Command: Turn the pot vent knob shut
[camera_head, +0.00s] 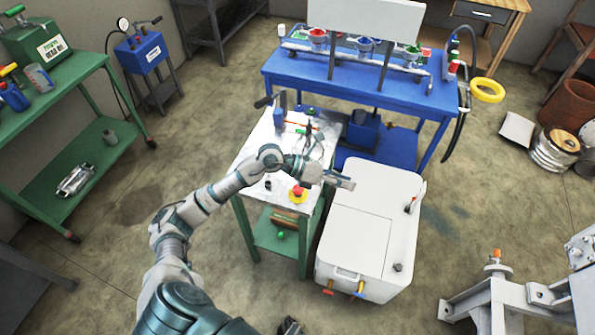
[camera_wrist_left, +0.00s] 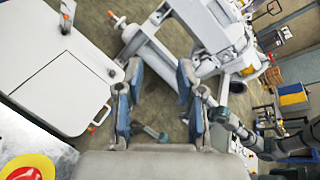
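I cannot tell which part is the pot vent knob. A dark piece at the head view's bottom edge may be my right gripper.
A red button on a yellow base (camera_head: 298,194) sits on the small table beside my left wrist. A blue bench (camera_head: 395,95) stands behind the cabinet. A grey metal frame (camera_head: 500,290) stands at the right. Open floor (camera_head: 455,215) lies between cabinet and frame.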

